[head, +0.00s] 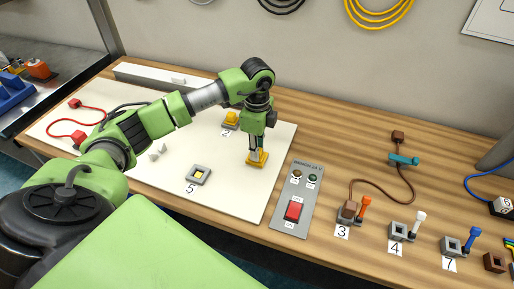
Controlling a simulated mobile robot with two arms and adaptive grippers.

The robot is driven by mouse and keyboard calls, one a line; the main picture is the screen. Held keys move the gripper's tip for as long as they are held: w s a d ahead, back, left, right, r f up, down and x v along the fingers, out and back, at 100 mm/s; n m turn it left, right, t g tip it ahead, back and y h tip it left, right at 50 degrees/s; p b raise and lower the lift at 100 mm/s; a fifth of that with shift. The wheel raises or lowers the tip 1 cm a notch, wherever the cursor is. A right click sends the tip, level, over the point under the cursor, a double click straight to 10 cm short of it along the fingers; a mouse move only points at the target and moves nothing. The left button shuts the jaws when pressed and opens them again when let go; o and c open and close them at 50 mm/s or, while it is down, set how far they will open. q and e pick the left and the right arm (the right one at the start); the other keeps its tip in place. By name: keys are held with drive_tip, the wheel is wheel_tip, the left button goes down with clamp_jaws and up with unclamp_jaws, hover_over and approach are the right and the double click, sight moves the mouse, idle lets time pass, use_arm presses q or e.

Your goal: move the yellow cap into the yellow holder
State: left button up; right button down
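My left gripper (256,150) points straight down over the white board, with its fingertips at a yellow-orange piece (257,159) that looks like the yellow cap. The fingers look close together, but I cannot tell whether they grip it or whether it touches the board. A square grey holder with a yellow inside (198,175), by label 5, lies to the left and nearer to me; it looks like the yellow holder. Another yellow piece (231,117) sits on a grey base by label 2, behind and left of the gripper. My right gripper is not in view.
A grey panel with a red switch (293,210) is right of the white board (240,196). Grey holders with orange, white and blue levers (472,238) stand farther right. A red cable (93,108) lies at the left, a brown cable (375,182) at the right.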

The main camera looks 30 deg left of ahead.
use_arm(q)
drive_tip(key=o, duration=0.6)
drive_tip(key=shift+o, duration=0.2)
drive_tip(key=shift+r, duration=0.1)
wheel_tip(320, 180, up, 12)
